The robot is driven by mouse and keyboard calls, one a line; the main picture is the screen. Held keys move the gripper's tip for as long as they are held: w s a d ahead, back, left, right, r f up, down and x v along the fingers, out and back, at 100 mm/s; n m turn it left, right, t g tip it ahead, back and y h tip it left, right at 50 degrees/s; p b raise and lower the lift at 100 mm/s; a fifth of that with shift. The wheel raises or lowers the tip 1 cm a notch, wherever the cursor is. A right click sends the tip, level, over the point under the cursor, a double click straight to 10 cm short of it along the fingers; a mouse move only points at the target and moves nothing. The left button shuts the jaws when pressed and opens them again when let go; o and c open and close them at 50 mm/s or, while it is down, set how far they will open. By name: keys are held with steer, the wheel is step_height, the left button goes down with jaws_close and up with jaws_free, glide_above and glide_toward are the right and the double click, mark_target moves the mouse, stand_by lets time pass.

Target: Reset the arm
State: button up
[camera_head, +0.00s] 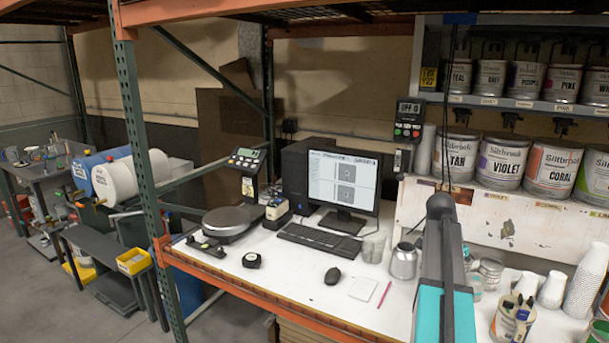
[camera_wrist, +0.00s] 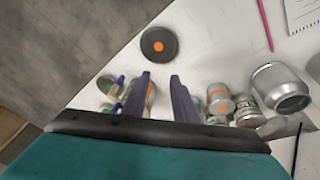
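My arm (camera_head: 446,270), with a teal section, reaches over the right part of the white workbench (camera_head: 315,290) in the head view. The arm's far end and my gripper cannot be made out there. In the wrist view my gripper (camera_wrist: 161,76) shows two dark purple fingers, apart, pointing toward the bench. Nothing is visibly held between them. A dark round disc (camera_wrist: 159,46) with an orange centre lies just beyond the fingertips. Several small cans, including one with an orange mark (camera_wrist: 219,98), stand to the right of the fingers.
A silver can (camera_head: 403,262) stands left of my arm. A pen cup (camera_head: 514,318) and white cup stacks (camera_head: 585,282) stand on its right. Shelved paint cans (camera_head: 501,160) are behind. The mouse (camera_head: 332,276), keyboard (camera_head: 319,238) and monitor (camera_head: 342,184) are left.

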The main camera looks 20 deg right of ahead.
steer(key=w+a+f+n+t+y, duration=0.1)
steer(key=w+a+f+n, duration=0.4)
steer(key=a+f, duration=0.55)
steer(key=w+a+f+n, duration=0.45)
steer(key=a+f, duration=0.25)
steer(key=a, duration=0.6)
steer(key=s+a+f+n+y, duration=0.15)
steer(key=a+f+n, duration=0.45)
steer(key=a, duration=0.7)
steer(key=s+a+f+n, duration=0.2)
steer(key=a+f+n, duration=0.2)
steer(key=a+f, duration=0.75)
steer(key=s+a+f+g+b, duration=0.1)
steer(key=s+f+b, duration=0.5)
steer(key=s+f, duration=0.7)
steer(key=s+a+f+g+b, duration=0.2)
steer(key=s+f+g+b, duration=0.2)
steer(key=s+f, duration=0.9)
step_height(320, 180, down, 3)
steer(key=b, duration=0.3)
steer(key=shift+d+r, duration=0.15)
